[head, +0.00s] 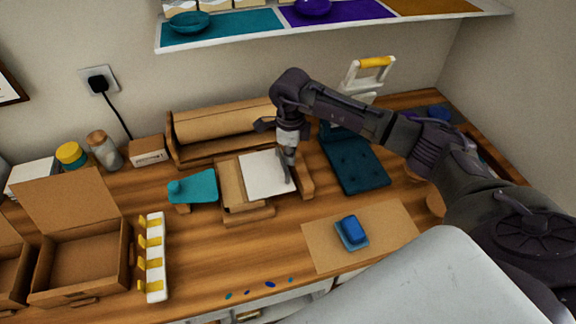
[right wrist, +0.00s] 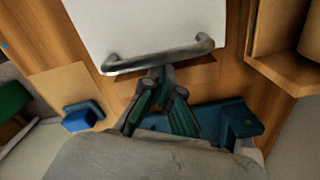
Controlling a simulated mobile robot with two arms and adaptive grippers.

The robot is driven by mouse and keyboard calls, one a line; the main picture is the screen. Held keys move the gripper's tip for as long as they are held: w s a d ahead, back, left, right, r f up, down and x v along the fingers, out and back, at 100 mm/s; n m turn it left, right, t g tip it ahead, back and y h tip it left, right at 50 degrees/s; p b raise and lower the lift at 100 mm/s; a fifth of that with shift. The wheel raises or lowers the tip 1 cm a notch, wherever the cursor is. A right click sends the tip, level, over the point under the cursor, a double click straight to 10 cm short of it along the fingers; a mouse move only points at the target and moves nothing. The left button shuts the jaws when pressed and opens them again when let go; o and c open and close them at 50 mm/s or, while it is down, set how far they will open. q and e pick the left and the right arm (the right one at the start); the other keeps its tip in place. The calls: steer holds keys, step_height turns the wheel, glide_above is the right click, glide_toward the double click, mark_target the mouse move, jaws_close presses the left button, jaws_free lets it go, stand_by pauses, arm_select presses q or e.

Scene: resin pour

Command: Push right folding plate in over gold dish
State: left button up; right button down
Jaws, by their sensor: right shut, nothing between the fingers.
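The white plate (head: 264,174) lies over a wooden stand in the middle of the table; I take it for the right folding plate. It fills the top of the right wrist view (right wrist: 150,22), with a grey bar handle (right wrist: 160,56) along its near edge. My right gripper (head: 290,178) is at the plate's right edge. In the right wrist view its closed fingertips (right wrist: 161,74) are right by the handle, empty; whether they touch it I cannot tell. No gold dish shows; it may be hidden under the plate. My left gripper is not in view.
A teal piece (head: 193,188) stands left of the stand. A wooden rack (head: 222,128) is behind it and a dark teal mat (head: 354,165) to the right. A blue block (head: 351,229) lies on a brown sheet in front. A white holder (head: 153,257) and open box are left.

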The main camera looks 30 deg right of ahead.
steer(key=shift+w+a, duration=0.15)
steer(key=shift+a, duration=0.5)
steer(key=shift+s+d+b, duration=0.65)
steer(key=shift+s+d, duration=0.35)
steer(key=shift+d, duration=3.45)
step_height(320, 180, up, 10)
steer(key=p, duration=0.6)
